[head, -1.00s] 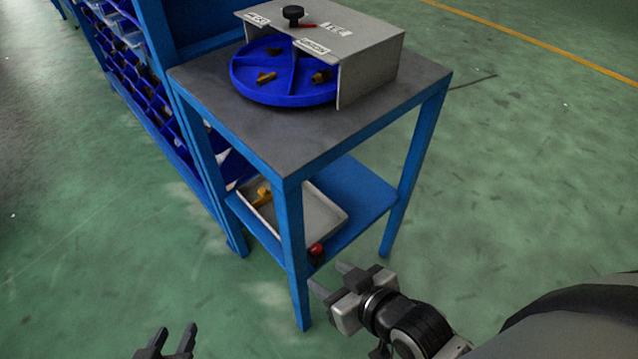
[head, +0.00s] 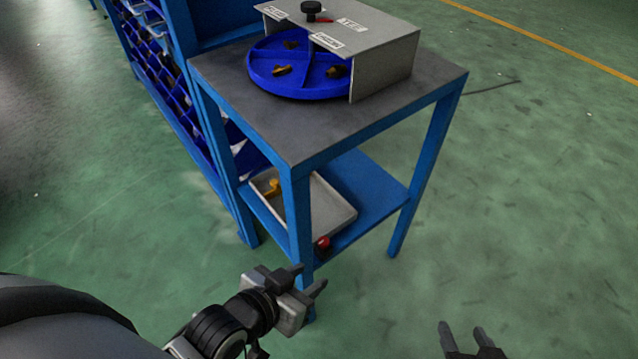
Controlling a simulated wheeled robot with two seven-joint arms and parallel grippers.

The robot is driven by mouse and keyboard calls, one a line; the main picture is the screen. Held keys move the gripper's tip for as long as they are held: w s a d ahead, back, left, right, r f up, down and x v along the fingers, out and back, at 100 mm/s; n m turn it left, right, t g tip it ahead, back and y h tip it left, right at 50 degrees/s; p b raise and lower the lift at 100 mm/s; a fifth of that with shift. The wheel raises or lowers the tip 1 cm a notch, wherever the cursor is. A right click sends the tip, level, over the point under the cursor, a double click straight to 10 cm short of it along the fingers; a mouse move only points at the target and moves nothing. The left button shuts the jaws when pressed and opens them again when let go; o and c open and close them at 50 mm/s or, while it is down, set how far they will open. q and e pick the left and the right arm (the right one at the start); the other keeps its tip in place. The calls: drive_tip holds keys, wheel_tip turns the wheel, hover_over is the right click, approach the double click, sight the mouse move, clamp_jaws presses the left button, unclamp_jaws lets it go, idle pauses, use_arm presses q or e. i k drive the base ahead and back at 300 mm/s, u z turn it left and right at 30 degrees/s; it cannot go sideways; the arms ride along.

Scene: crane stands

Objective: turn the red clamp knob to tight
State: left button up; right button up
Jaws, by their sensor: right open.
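The red knob (head: 322,243) is a small red ball at the front edge of the lower shelf, just right of the stand's near leg. What it is fixed to is too dark and small to tell. My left gripper (head: 311,276) is in front of the near leg in the picture, below the red knob. Its two fingers are apart with nothing between them, and it appears clear of the knob. My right gripper (head: 462,330) is open and empty at the bottom edge, over the floor right of the stand.
The blue stand has a dark top (head: 240,112). On it are a blue divided turntable (head: 318,88) with small brass parts and a grey cover (head: 385,65) bearing a black knob (head: 311,9). A tray (head: 335,208) sits on the lower shelf (head: 365,180). Blue bin racks stand left.

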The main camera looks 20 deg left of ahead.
sight(323, 241)
drive_tip(key=z, duration=0.15)
drive_tip(key=k, duration=0.6)
drive_tip(key=u, duration=0.9)
drive_tip(key=i, duration=1)
drive_tip(key=u, duration=0.05)
drive_tip(key=k, duration=0.9)
drive_tip(key=z, duration=0.5)
drive_tip(key=i, duration=0.6)
drive_tip(key=u, duration=2.2)
drive_tip(key=k, duration=0.6)
drive_tip(key=z, duration=1.5)
